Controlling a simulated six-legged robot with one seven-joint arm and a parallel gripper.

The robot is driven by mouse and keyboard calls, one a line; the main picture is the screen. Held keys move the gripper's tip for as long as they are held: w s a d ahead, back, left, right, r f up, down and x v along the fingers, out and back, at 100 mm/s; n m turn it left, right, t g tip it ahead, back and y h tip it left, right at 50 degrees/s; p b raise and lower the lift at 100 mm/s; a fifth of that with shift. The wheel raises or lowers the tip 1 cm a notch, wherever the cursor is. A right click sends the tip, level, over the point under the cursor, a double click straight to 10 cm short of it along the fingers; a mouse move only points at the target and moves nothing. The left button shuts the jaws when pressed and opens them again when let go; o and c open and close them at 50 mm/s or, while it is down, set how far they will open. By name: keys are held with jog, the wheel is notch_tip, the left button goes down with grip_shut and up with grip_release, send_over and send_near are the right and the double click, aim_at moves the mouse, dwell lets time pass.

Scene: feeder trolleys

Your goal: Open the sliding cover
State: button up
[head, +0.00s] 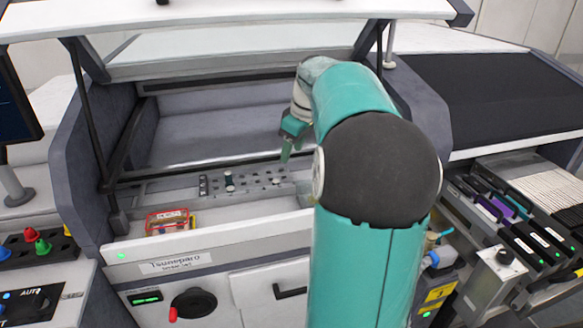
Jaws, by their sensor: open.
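The white machine has a raised white-framed cover (190,18) across its top, with grey side supports. I cannot tell for certain whether this is the sliding cover. Beneath it, the front of the machine bay is open to view. My gripper (289,145) hangs inside the bay opening, fingers downward, above a strip with several small knobs (229,181). It is open, with nothing seen between its fingers.
A small red-framed box (170,222) sits on the front ledge. A label plate (176,262), a red-handled crank (193,303) and a dark handle (291,291) are on the front. Feeder slots (520,215) stand right, coloured knobs (42,245) left.

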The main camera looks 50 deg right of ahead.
jog(key=s+d+f, duration=0.1)
jog(key=s+d, duration=0.2)
jog(key=d, duration=0.4)
jog(key=s+d+f, duration=0.1)
jog(key=s+d, duration=0.2)
jog(key=d, duration=0.4)
jog(key=shift+t+y, duration=0.4)
jog(key=shift+t, duration=0.1)
jog(key=x, duration=1.4)
jog(key=shift+f, duration=0.15)
jog(key=shift+c, duration=0.4)
grip_shut()
